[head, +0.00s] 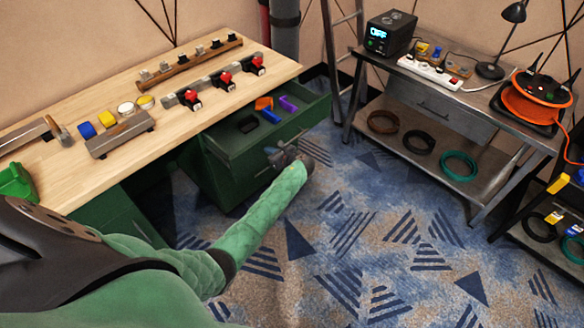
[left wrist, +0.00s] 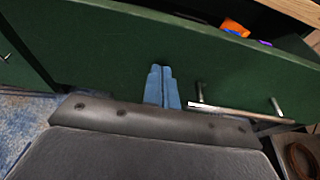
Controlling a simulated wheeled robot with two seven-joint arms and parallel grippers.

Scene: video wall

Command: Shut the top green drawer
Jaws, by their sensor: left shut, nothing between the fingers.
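The top green drawer (head: 285,128) sticks out open from under the wooden bench, with its front facing the room. Orange, blue, purple and dark items lie inside it. My left gripper (head: 274,153) is at the drawer's front, its fingers together and empty. In the left wrist view, the shut blue fingertips (left wrist: 161,72) point at the green front panel (left wrist: 110,50), just left of the metal bar handle (left wrist: 240,109). They look close to the panel, but I cannot tell whether they touch it. My right gripper is not in view.
A lower green cabinet (head: 113,222) stands at the left. A grey table (head: 470,95) with a power strip, lamp and orange cable reel stands at right. Patterned carpet (head: 350,230) lies free between.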

